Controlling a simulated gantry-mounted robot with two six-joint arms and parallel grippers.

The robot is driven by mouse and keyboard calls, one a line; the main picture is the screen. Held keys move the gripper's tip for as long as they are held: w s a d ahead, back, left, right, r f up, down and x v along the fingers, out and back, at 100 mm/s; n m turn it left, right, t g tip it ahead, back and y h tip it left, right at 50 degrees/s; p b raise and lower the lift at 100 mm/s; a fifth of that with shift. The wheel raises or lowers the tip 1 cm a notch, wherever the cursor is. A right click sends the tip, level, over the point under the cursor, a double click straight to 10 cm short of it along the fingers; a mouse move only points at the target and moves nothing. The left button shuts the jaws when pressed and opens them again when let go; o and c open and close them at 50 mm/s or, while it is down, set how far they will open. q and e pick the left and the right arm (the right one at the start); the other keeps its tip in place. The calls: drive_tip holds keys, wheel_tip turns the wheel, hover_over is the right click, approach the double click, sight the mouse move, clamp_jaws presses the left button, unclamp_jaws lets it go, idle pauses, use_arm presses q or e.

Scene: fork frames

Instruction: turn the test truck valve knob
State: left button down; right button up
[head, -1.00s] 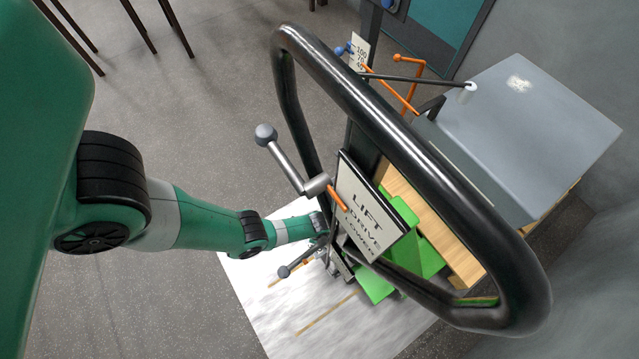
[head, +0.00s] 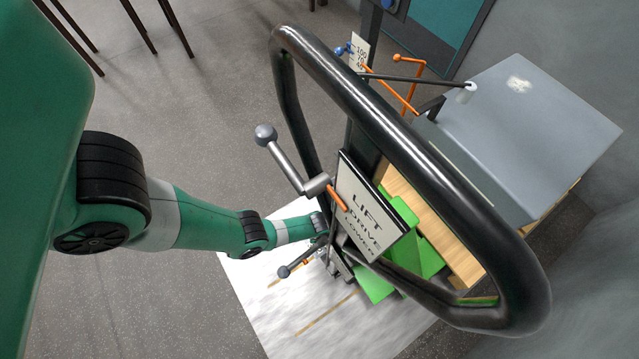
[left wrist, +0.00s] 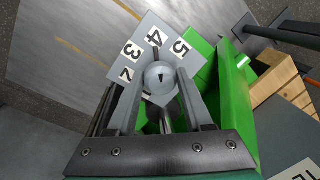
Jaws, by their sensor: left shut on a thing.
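The valve knob (left wrist: 160,76) is a round grey knob with a small dark mark, in the left wrist view. It sits in front of a grey dial plate (left wrist: 152,50) with the numbers 2, 3, 4 and 5. The 4 lies straight beyond the knob. My left gripper (left wrist: 161,85) is shut on the knob, with one finger on each side of it. In the head view my left gripper (head: 325,243) is small, low behind the truck's handle loop, and the knob cannot be made out there. My right gripper is in neither view.
The black handle loop (head: 415,150) of the truck rises close to my left arm. A grey lever with a ball end (head: 283,155) and a LIFT, DRIVE, LOWER sign (head: 365,212) are near it. A large grey box (head: 520,130) stands at right. Open floor lies at left.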

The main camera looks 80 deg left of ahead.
use_arm(q)
drive_tip(key=n, duration=0.5)
drive_tip(key=shift+g+b, duration=0.3)
drive_tip(key=shift+b, duration=0.1)
drive_tip(key=shift+d+n+g, duration=0.1)
drive_tip(key=shift+n+g, duration=0.2)
drive_tip(key=shift+n, duration=1.7)
drive_tip(key=shift+c, duration=1.5)
unclamp_jaws()
wheel_tip(320, 180, up, 12)
drive_tip(key=d+p, duration=0.1)
drive_tip(key=p, duration=1)
drive_tip(key=shift+w+f, duration=0.25)
drive_tip(key=shift+w, duration=0.1)
